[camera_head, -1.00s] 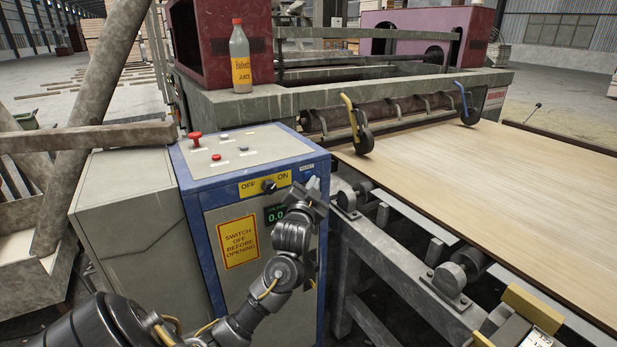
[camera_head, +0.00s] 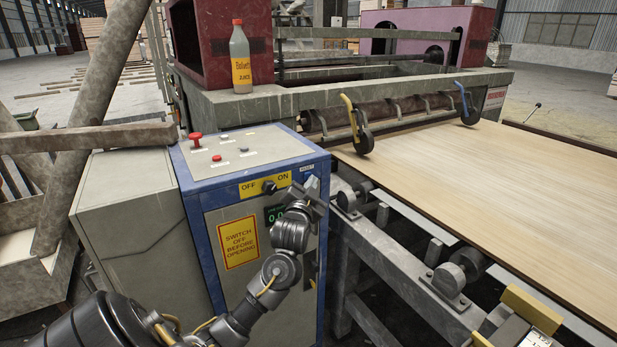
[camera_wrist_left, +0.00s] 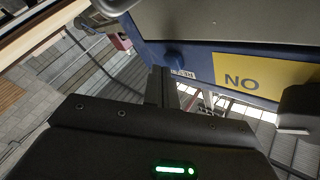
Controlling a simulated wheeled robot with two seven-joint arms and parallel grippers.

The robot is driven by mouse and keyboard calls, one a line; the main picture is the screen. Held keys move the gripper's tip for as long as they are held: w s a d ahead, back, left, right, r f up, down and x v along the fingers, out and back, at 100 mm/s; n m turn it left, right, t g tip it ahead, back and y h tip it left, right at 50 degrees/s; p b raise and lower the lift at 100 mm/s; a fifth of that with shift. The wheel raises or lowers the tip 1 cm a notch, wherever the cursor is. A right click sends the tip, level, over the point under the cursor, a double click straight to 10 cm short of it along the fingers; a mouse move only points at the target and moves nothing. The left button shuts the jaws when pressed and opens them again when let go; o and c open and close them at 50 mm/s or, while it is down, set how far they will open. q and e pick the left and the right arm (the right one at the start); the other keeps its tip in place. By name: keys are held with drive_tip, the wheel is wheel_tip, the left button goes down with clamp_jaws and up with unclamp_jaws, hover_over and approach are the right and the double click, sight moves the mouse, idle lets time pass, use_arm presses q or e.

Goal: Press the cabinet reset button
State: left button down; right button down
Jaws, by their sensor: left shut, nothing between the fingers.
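The blue-edged control cabinet (camera_head: 290,320) stands left of centre in the head view. A RESET label (camera_head: 307,167) sits at its upper right front, beside the yellow OFF/ON plate (camera_head: 252,188). In the left wrist view the label (camera_wrist_left: 182,73) is upside down, with a round blue button (camera_wrist_left: 172,57) by it. My left gripper (camera_head: 313,186) is shut and empty at this corner, and hides the button in the head view. Its fingers (camera_wrist_left: 160,82) end close to the button in the wrist view; I cannot tell whether they touch. My right gripper is not seen.
A black switch knob (camera_head: 269,187) and a green display (camera_head: 274,214), partly covered by my wrist, are close by. Red buttons (camera_head: 196,139) stand on the cabinet top. A bottle (camera_head: 240,60) stands behind. The roller frame with a wood sheet (camera_head: 480,175) lies right.

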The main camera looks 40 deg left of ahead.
use_arm(q)
drive_tip(key=shift+w+a, duration=0.15)
drive_tip(key=shift+a, duration=0.25)
idle(0.6)
drive_tip(key=shift+d, duration=0.15)
drive_tip(key=shift+s+d+p, duration=0.25)
drive_tip(key=shift+d+p, duration=0.45)
drive_tip(key=shift+p, duration=0.05)
drive_tip(key=shift+s+d+p, duration=0.25)
drive_tip(key=shift+d+p, duration=0.3)
drive_tip(key=shift+d, duration=0.25)
drive_tip(key=shift+s+d+p, duration=0.25)
drive_tip(key=shift+d+p, duration=0.3)
drive_tip(key=shift+d, duration=0.25)
drive_tip(key=shift+s+d+p, duration=0.25)
drive_tip(key=shift+d+p, duration=0.3)
drive_tip(key=shift+d, duration=0.25)
